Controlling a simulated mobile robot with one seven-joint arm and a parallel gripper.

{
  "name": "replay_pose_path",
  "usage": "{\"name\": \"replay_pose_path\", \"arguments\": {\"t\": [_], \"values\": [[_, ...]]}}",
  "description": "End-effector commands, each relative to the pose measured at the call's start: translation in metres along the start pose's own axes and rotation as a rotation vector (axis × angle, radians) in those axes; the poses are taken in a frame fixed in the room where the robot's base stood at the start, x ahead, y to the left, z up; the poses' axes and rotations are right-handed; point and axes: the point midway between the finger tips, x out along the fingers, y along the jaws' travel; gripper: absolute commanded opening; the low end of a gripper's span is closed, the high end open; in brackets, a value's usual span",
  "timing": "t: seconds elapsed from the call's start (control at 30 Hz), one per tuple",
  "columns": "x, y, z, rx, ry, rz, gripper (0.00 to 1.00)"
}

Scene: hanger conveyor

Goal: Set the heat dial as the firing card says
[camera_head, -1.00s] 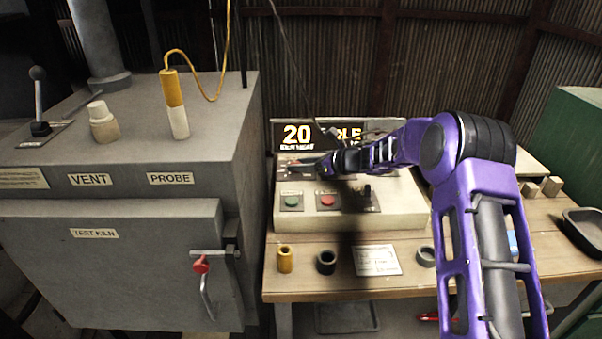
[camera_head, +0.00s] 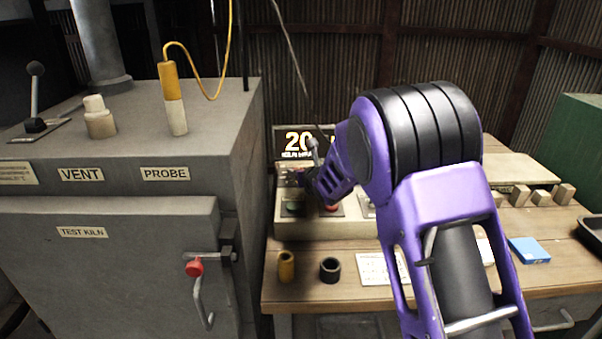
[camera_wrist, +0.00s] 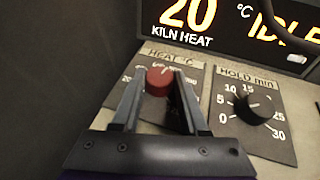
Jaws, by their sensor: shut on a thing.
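The heat dial, a red knob (camera_wrist: 159,80) under a "HEAT °C" label, sits between the two fingers of my gripper (camera_wrist: 158,92) in the wrist view. The fingers are shut on it, one on each side. Its scale is mostly hidden by the fingers. The display (camera_wrist: 215,25) above reads 20 °C KILN HEAT, with IDLE beside it; it also shows in the head view (camera_head: 297,142). A white printed card (camera_head: 378,268) lies on the bench, partly behind my arm, its text too small to read.
A black HOLD min dial (camera_wrist: 256,108) is close to the right of my gripper. Green (camera_head: 292,208) and red (camera_head: 331,210) buttons are on the panel front. The test kiln (camera_head: 110,260) stands left. A yellow cylinder (camera_head: 286,266) and a dark ring (camera_head: 329,269) stand on the bench.

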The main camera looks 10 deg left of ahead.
Motion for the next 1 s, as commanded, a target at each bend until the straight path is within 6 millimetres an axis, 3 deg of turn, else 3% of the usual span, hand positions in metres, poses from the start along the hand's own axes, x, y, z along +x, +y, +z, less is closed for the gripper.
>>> {"name": "replay_pose_path", "arguments": {"t": [0.53, 1.0], "values": [[0.001, 0.0075, 0.0005, 0.105, -0.016, -0.26, 0.0], [0.0015, 0.0072, 0.0014, 0.147, -0.022, -0.344, 0.0]]}}
